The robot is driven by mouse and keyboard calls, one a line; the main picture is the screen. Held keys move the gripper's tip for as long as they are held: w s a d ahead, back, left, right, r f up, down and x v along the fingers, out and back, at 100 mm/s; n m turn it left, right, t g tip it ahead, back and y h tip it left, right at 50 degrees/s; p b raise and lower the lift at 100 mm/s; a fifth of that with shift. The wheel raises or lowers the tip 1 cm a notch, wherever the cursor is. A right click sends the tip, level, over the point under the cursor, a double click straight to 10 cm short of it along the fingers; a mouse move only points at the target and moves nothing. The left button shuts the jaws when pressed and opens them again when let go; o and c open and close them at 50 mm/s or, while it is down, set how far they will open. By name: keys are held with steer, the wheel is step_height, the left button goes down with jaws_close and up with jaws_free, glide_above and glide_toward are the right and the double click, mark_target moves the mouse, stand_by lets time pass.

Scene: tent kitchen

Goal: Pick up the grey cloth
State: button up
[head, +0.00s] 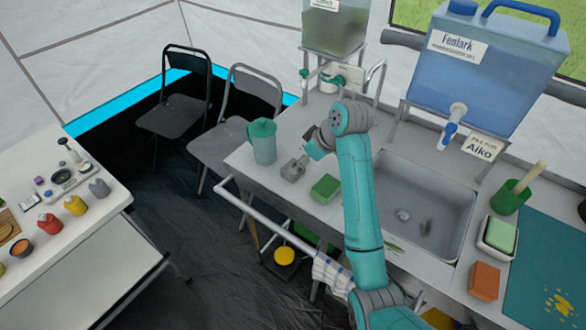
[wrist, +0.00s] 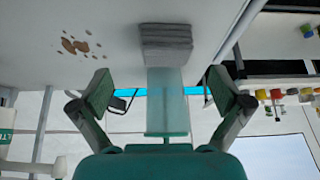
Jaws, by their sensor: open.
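The grey cloth (wrist: 166,42) looks like a folded, layered stack on the pale worktop in the upside-down wrist view. A translucent teal jug (wrist: 167,100) stands just beyond it; the jug (head: 262,142) also shows in the head view. My gripper (wrist: 163,92) is open and empty, its two green-padded fingers spread apart on either side of the jug and cloth as seen by the wrist camera. In the head view my gripper (head: 303,160) is over the worktop, right of the jug; cloth and fingers are hard to tell apart there.
A green sponge (head: 325,188) lies on the worktop near my gripper, with the sink (head: 420,205) to the right. A brown spill (wrist: 76,43) marks the worktop. A rail (head: 285,238) runs along its front edge. Folding chairs (head: 180,105) stand behind left.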

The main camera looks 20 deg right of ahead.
steer(key=shift+a+x, duration=0.15)
steer(key=shift+x, duration=1.25)
steer(key=shift+a+x, duration=0.15)
steer(key=shift+x, duration=1.2)
steer(key=shift+r, duration=0.15)
steer(key=c, duration=1)
